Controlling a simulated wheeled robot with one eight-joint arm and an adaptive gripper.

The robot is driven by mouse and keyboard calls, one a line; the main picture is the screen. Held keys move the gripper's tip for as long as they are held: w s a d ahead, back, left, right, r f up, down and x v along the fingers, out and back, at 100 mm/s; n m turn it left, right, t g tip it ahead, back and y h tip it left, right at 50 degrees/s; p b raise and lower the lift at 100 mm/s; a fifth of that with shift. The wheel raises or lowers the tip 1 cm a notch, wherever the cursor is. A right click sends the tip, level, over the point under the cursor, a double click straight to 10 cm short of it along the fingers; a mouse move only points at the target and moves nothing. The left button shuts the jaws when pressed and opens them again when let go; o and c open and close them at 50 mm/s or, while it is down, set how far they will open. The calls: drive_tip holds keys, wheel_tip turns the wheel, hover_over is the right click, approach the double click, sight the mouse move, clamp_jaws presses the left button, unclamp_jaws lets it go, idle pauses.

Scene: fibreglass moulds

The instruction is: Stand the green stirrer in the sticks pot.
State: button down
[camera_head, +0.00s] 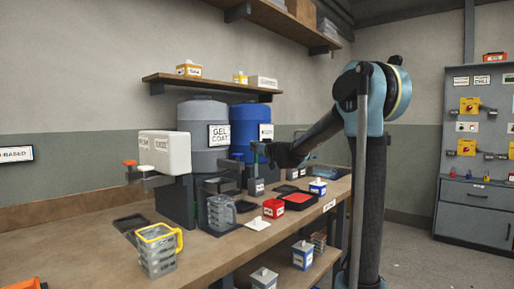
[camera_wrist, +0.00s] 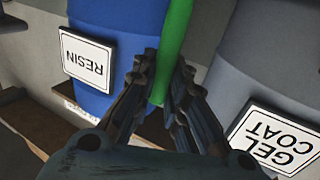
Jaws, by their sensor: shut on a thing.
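My gripper (camera_wrist: 160,78) is shut on the green stirrer (camera_wrist: 174,42) in the wrist view. The stirrer is a smooth green stick running up between the fingers and out of the top of the picture. A small dark pot with a white label (camera_head: 256,187) stands on the bench below my gripper. Its label is too small to read, so I cannot tell whether it is the sticks pot.
A blue resin drum (camera_wrist: 105,45) and a grey gel coat drum (camera_head: 203,120) stand behind.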

sight(257, 163)
drive_tip(key=shift+f, duration=4.05)
drive_tip(key=c, duration=1.5)
unclamp_jaws()
drive_tip(key=v, duration=1.2)
drive_tip(key=shift+f, duration=0.1)
